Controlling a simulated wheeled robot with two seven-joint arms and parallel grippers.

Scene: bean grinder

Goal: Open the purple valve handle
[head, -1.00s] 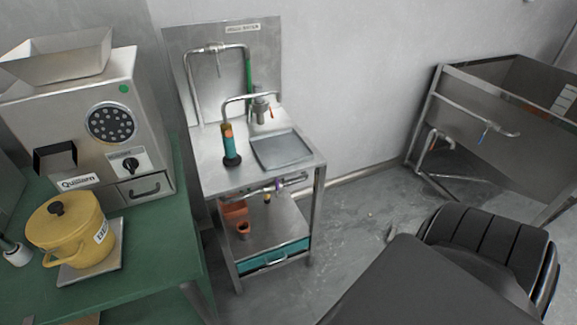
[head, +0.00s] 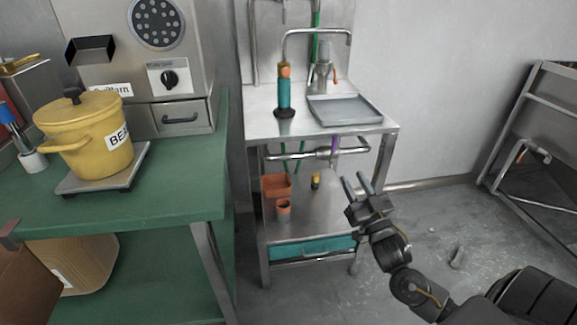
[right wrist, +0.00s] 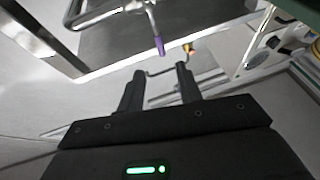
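The purple valve handle (head: 335,143) hangs from a horizontal metal pipe under the top of the steel sink stand. It also shows in the right wrist view as a purple grip (right wrist: 159,46) at the end of a metal lever, beyond my fingertips. My left gripper is not in view.
The steel stand (head: 391,129) carries a grey tray (head: 345,110) and a teal bottle (head: 284,92). Its lower shelf holds orange pots (head: 277,186). A green table (head: 190,175) with a yellow pot (head: 85,135) stands at left. Open floor lies right of the stand.

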